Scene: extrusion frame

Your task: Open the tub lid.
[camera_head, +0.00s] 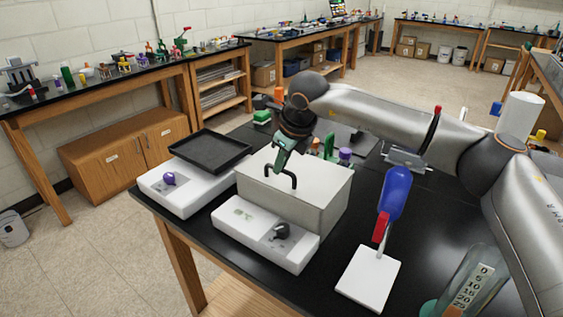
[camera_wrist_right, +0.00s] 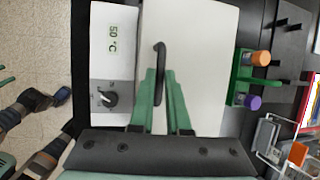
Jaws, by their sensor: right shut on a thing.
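The tub (camera_head: 320,212) is a pale grey box on the black bench, behind a white control unit (camera_head: 247,225) with a dark knob. Its flat white lid (camera_head: 325,178) lies level on top and looks closed. A black bar handle (camera_head: 270,171) stands on the lid. My right gripper (camera_head: 284,168) reaches down from above and is shut on the handle. In the right wrist view the green fingers (camera_wrist_right: 158,88) close around the lower end of the handle (camera_wrist_right: 160,55). My left gripper is not in view.
A white balance (camera_head: 185,198) with a black tray (camera_head: 210,150) stands left of the tub. A green rack (camera_wrist_right: 243,80) with capped bottles is close on the other side.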

